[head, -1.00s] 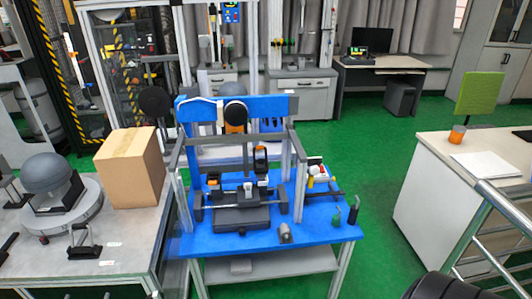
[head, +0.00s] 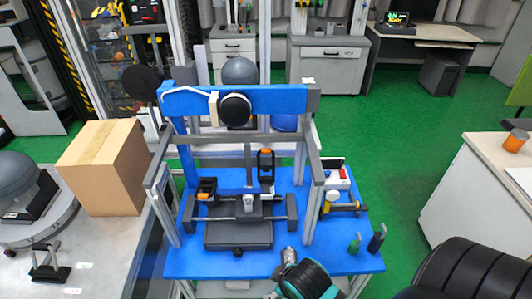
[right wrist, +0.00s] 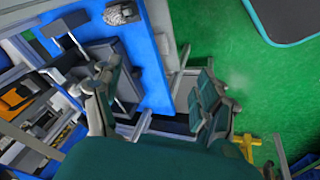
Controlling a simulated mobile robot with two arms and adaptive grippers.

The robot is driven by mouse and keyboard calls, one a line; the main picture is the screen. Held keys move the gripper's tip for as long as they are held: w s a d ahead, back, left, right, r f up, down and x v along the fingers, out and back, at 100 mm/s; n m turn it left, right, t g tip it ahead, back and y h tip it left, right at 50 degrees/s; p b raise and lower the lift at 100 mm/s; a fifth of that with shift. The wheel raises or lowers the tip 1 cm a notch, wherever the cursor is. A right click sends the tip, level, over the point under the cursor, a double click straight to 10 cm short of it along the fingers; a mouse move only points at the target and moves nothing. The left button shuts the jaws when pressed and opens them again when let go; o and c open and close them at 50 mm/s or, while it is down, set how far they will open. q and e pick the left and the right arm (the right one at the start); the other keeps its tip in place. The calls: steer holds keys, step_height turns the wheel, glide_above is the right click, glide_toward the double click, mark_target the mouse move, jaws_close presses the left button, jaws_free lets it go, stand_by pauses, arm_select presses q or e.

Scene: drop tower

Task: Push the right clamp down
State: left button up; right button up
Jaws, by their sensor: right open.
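The drop tower has a blue crossbeam (head: 190,101) and stands on a blue table (head: 190,263). The right clamp (head: 266,166), black with an orange tip, stands upright at the right rear of the grey fixture (head: 238,234). The left clamp (head: 206,189) sits lower, its orange part nearly level. My right gripper, teal and dark, shows partly at the table's front edge in the head view; its fingertips are unclear there. In the right wrist view my right gripper (right wrist: 155,92) is open and empty, above the table's edge. Orange parts show at left there; which clamp is unclear.
A silver cylinder (right wrist: 121,12) lies on the table near my right gripper. Green and dark small tools (head: 375,240) stand at the right front corner. A yellow-handled item (head: 343,208) lies right of the tower post. A cardboard box (head: 105,170) stands left.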

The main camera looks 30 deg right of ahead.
steer(key=w+d+r+n+t+h, duration=0.2)
steer(key=w+d+r+n, duration=0.1)
steer(key=w+n, duration=0.25)
steer(key=n+t+h, duration=0.4)
steer(key=n+t, duration=0.1)
steer(key=n, duration=1.4)
glide_toward(266, 151)
arm_select(q)
steer(key=shift+f+b, duration=0.4)
arm_select(e)
steer(key=x, duration=0.8)
steer(key=shift+w+d+f, duration=0.1)
steer(key=shift+w+f, duration=0.15)
steer(key=shift+w, duration=0.05)
